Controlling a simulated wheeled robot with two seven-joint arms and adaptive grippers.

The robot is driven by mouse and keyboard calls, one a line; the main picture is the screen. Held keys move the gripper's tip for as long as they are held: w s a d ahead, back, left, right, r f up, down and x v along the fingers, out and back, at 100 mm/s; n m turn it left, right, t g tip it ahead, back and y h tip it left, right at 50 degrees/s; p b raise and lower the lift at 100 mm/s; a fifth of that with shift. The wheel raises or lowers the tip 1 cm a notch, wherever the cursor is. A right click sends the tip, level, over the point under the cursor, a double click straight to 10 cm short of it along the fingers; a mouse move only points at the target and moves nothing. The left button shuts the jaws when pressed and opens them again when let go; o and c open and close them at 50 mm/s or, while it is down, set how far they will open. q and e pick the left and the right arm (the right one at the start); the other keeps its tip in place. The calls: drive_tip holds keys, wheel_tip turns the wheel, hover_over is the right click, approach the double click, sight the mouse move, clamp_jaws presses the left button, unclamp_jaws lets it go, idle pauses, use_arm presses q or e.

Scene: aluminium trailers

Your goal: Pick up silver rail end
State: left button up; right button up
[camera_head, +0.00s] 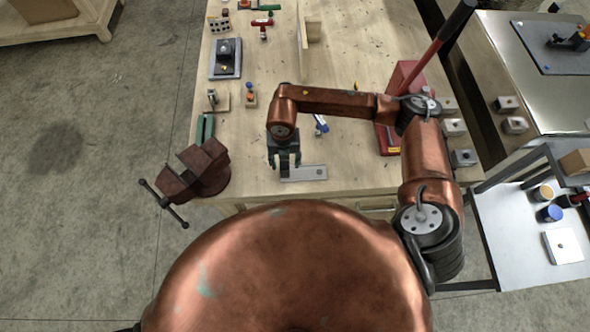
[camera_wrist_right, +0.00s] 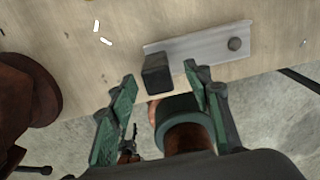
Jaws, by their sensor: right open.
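The silver rail end (camera_head: 306,173) is a flat, pale metal bar lying near the front edge of the workbench. In the right wrist view the silver rail end (camera_wrist_right: 205,44) has a round dark spot near its right end and a dark upright block (camera_wrist_right: 157,74) at its left end. My right gripper (camera_head: 285,161) is at the left end of the bar. In the wrist view the right gripper (camera_wrist_right: 160,79) is open, with its green fingers apart on either side of the dark block. I cannot tell whether either finger touches it. My left gripper is out of view.
A dark red vise (camera_head: 200,171) stands left of the gripper at the workbench (camera_head: 350,60) edge. A red toolbox (camera_head: 388,138) stands to the right. Small tools lie along the bench's left side. Open concrete floor lies left.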

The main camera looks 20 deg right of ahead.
wheel_tip(320, 180, down, 5)
drive_tip(key=shift+a+p, duration=0.15)
drive_tip(key=shift+p, duration=0.45)
drive_tip(key=shift+c, duration=0.6)
clamp_jaws()
